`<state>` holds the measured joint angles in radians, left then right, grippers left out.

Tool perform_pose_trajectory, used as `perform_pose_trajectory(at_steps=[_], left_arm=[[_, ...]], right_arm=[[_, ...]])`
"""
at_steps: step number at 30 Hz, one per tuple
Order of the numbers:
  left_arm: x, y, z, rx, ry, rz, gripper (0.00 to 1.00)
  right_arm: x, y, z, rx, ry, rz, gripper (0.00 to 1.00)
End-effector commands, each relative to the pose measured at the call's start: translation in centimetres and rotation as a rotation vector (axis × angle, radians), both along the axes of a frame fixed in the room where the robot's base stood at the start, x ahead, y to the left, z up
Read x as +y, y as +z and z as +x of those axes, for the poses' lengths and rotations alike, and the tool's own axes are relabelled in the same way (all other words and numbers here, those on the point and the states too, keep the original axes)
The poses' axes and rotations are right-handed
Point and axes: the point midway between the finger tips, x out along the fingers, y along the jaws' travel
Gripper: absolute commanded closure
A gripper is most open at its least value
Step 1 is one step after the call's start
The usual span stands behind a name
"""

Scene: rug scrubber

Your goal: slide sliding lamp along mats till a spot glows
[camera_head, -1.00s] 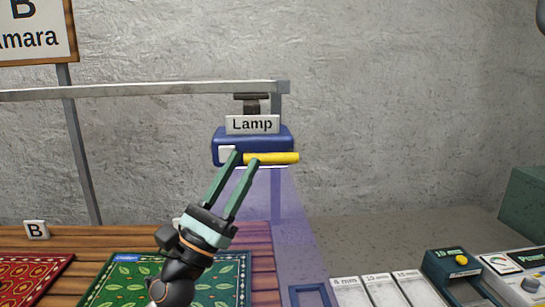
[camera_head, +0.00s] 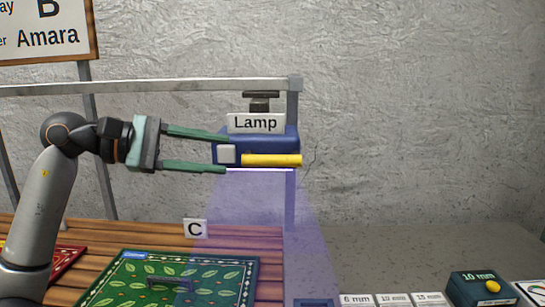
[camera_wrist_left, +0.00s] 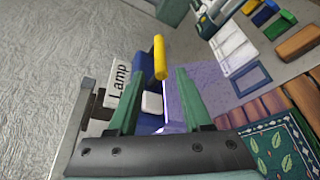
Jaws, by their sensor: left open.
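The blue lamp (camera_head: 275,141) hangs from a grey rail (camera_head: 170,86) near the rail's right end, with a "Lamp" label, a white square button (camera_head: 227,154) and a yellow handle (camera_head: 271,160). It casts a violet beam downward. My left gripper (camera_head: 226,154) is open at the lamp's left end, one finger above the other; whether they touch the lamp I cannot tell. In the left wrist view the lamp (camera_wrist_left: 140,69) shows beyond the spread fingers. The green leaf-patterned mat (camera_head: 125,275) lies below on wooden boards, partly under the beam. My right gripper is not in view.
A "C" tag (camera_head: 195,229) stands behind the green mat. A red mat (camera_head: 67,261) lies at the left, partly behind my left arm.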

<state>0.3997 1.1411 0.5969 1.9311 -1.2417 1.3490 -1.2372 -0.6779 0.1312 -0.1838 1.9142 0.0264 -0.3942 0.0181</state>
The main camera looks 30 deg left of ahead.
Motion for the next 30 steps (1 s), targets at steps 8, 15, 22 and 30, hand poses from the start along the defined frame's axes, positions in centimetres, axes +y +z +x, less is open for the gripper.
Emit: perform_pose_trajectory(at_steps=[8,15,22,30], left_arm=[[-3.6,-0.7,4.0,-0.001,-0.004,-0.001,0.50],[-5.7,-1.6,6.6,-0.002,-0.003,-0.002,0.50],[-6.6,-2.1,7.6,-0.003,-0.002,-0.002,0.50],[-6.6,-2.3,7.7,-0.002,-0.001,-0.001,0.50]], right_arm=[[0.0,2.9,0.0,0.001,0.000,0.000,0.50],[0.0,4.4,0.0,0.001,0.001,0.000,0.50],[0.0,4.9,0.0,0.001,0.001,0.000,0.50],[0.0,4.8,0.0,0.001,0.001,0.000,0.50]])
